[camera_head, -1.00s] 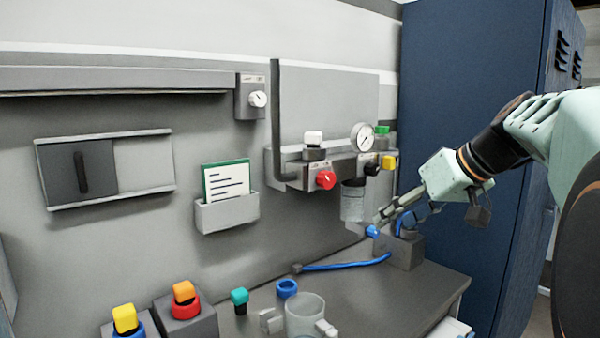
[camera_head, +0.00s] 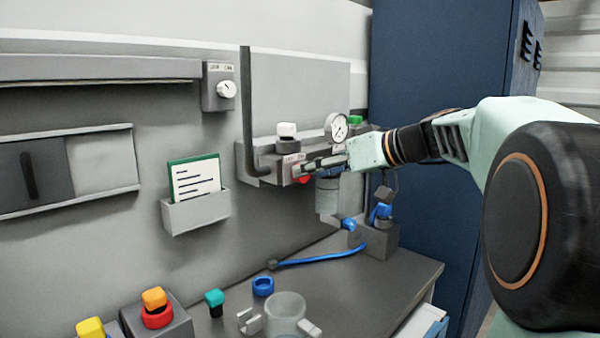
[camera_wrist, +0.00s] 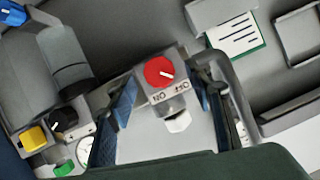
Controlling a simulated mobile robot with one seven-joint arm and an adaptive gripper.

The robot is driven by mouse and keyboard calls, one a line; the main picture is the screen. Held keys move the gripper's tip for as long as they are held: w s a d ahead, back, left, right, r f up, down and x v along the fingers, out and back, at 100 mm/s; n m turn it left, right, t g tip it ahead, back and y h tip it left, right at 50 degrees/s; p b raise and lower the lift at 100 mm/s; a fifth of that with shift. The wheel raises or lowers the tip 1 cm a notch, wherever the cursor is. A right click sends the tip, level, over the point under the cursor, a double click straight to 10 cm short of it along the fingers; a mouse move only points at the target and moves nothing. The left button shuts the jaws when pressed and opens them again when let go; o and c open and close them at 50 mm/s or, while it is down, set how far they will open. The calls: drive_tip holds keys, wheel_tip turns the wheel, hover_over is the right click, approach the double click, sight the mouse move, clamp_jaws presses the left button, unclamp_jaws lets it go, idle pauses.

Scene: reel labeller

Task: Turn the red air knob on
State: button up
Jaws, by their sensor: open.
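The red air knob (camera_wrist: 159,71) is a round red dial with a white pointer line on a grey block, with lettering beside it. In the wrist view it sits between and beyond the fingers of my gripper (camera_wrist: 170,95), which are spread apart. In the head view the red knob (camera_head: 303,179) is mostly hidden behind my gripper (camera_head: 308,168), whose fingers reach in from the right at its height. I cannot tell whether the fingers touch the knob.
A white-topped knob (camera_head: 287,130) and a pressure gauge (camera_head: 337,127) are close above my gripper. A grey cylinder bowl (camera_head: 327,195) hangs just below. A black knob (camera_wrist: 64,119) and a yellow knob (camera_wrist: 34,138) are beside the red one. A blue cabinet (camera_head: 440,75) stands to the right.

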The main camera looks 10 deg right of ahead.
drive_tip(key=shift+x, duration=1.05)
drive_tip(key=c, duration=1.2)
drive_tip(key=shift+o, duration=0.2)
